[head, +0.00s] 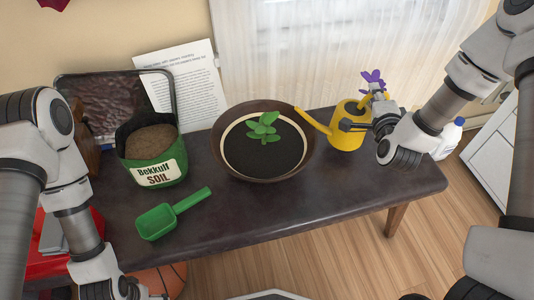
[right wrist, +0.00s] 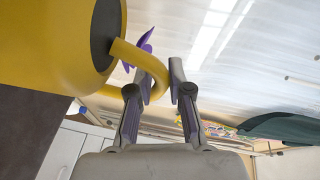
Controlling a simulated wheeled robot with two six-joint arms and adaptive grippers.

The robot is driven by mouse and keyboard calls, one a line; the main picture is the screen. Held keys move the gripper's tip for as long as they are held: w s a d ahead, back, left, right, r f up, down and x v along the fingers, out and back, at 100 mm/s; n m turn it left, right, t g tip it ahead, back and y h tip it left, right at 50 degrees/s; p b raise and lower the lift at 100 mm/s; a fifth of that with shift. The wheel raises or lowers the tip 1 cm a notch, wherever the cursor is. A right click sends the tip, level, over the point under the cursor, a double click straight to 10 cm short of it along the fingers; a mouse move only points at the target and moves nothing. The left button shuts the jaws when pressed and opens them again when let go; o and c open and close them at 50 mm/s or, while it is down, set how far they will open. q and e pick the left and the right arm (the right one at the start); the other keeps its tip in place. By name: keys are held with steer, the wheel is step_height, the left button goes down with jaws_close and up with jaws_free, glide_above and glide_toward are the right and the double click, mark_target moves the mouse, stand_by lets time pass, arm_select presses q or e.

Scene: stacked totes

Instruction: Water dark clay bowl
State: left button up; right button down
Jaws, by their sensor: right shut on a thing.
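The dark clay bowl (head: 222,163) stands on the table, filled with dark soil, with a small green leafy plant (head: 263,128) in its middle. The yellow watering can (head: 346,136) is just right of the bowl, roughly upright. Its spout points left, with the tip close to the bowl's right rim. My right gripper (head: 367,114) is shut on the can's curved handle, which also shows between the fingers in the right wrist view (right wrist: 155,76). I cannot tell whether the can touches the table. My left gripper (head: 135,290) is low at the bottom edge, its fingers mostly cut off.
A green soil bag (head: 156,172) and a green scoop (head: 158,221) are on the dark table (head: 300,205) left of the bowl. A purple flower (head: 373,79) is behind the can. A white bottle (head: 449,139) stands beyond the table's right end. The table's front right is clear.

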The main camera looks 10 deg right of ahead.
steer(key=shift+a, duration=0.15)
steer(key=shift+r+p, duration=0.5)
step_height(320, 180, up, 3)
steer(key=shift+r+p, duration=0.1)
steer(key=shift+p, duration=1.05)
